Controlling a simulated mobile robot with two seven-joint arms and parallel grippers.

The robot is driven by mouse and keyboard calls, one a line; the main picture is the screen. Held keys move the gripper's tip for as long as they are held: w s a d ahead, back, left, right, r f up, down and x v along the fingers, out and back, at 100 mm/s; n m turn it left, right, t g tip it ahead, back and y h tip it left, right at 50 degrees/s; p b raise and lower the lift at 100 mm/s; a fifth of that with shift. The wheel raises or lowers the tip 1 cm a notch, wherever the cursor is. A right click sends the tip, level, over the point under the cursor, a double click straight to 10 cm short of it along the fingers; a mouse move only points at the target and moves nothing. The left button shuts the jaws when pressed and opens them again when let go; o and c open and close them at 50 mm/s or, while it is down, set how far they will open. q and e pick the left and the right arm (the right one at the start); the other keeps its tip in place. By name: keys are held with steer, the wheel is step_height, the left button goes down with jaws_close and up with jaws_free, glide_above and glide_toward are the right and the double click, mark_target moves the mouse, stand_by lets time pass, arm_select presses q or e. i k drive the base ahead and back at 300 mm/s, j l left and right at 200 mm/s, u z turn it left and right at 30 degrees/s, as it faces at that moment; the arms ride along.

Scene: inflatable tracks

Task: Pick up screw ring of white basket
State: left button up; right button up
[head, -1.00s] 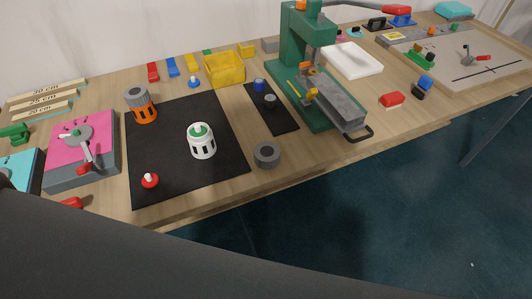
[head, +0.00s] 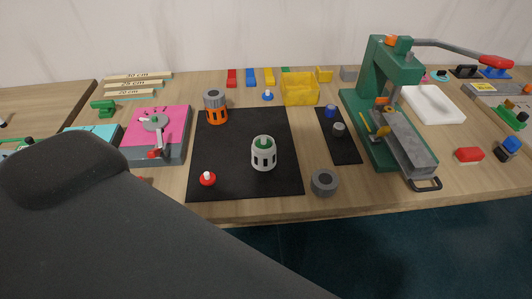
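The white basket (head: 264,157) is a slotted white cylinder with a green part inside its top. It stands upright on a black mat (head: 230,179) in the head view. A grey ring (head: 324,183) with a dark hole lies flat on the wooden table, just right of the mat's near right corner; it looks like the screw ring. The orange basket (head: 216,111) stands at the back left of the mat with a similar grey ring on top. Neither of my grippers shows; a dark part of my own body fills the lower left.
A green press (head: 385,95) with a grey bed and black handle stands right of the ring. A smaller black mat (head: 340,148) lies between. A red-and-white piece (head: 207,179) sits on the large mat. A pink-topped box (head: 155,133) stands left. The table's front edge is close to the ring.

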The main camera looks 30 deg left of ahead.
mark_target(324, 182)
steer(key=l+u, duration=0.1)
steer(key=u, duration=0.3)
steer(key=l+u, duration=0.15)
steer(key=u, duration=0.25)
steer(key=l+u, duration=0.2)
steer(key=u, duration=0.15)
steer(key=l+u, duration=0.25)
steer(key=l, duration=0.2)
steer(key=l+u, duration=0.3)
steer(key=k+l, duration=0.1)
steer(key=l, duration=0.3)
steer(key=k+l+u, duration=0.1)
steer(key=l, duration=0.25)
steer(key=k+l, duration=0.1)
steer(key=l, duration=0.3)
steer(key=k+l, duration=0.15)
steer(key=l, duration=0.2)
steer(key=i+l+u, duration=0.05)
